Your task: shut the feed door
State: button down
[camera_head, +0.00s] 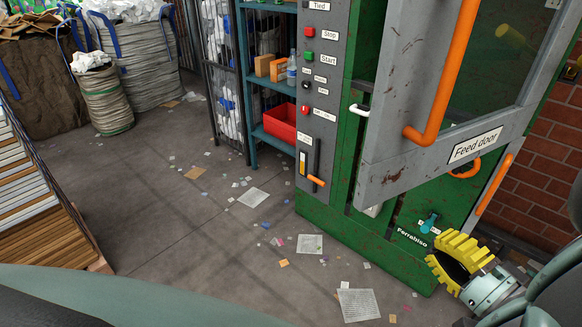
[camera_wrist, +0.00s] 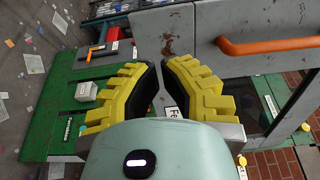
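The feed door (camera_head: 440,143) is a worn grey panel with a window, a long orange handle (camera_head: 446,75) and a "Feed door" label. It stands swung open from the green machine (camera_head: 343,190), toward the camera. In the wrist view the grey door (camera_wrist: 248,75) and its orange handle (camera_wrist: 268,46) lie beyond my fingers, to the right. My gripper (camera_head: 432,254), with yellow ribbed fingers, is low and right of the door's lower edge, apart from the handle. Its fingertips (camera_wrist: 158,64) come together with nothing seen between them. Part of the label is hidden behind the fingers.
A control panel (camera_head: 322,60) with buttons and an orange-tipped lever (camera_head: 316,181) is left of the door. A shelf with a red bin (camera_head: 280,123) stands beside it. A brick wall (camera_head: 540,180) is at right. The littered floor (camera_head: 180,235) at left is open.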

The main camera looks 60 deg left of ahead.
aim_at(375, 188)
jog(key=a+p, duration=0.1)
jog(key=a, duration=0.3)
jog(key=w+a+p, duration=0.1)
jog(key=a, duration=0.3)
jog(key=a+p, duration=0.1)
jog(key=a, duration=0.3)
jog(key=shift+w+a+r, duration=0.2)
jog(key=shift+a, duration=0.05)
jog(key=shift+w+a+f+p, duration=0.1)
jog(key=shift+a+p, duration=0.35)
jog(key=shift+a, duration=0.25)
jog(key=shift+a, duration=0.15)
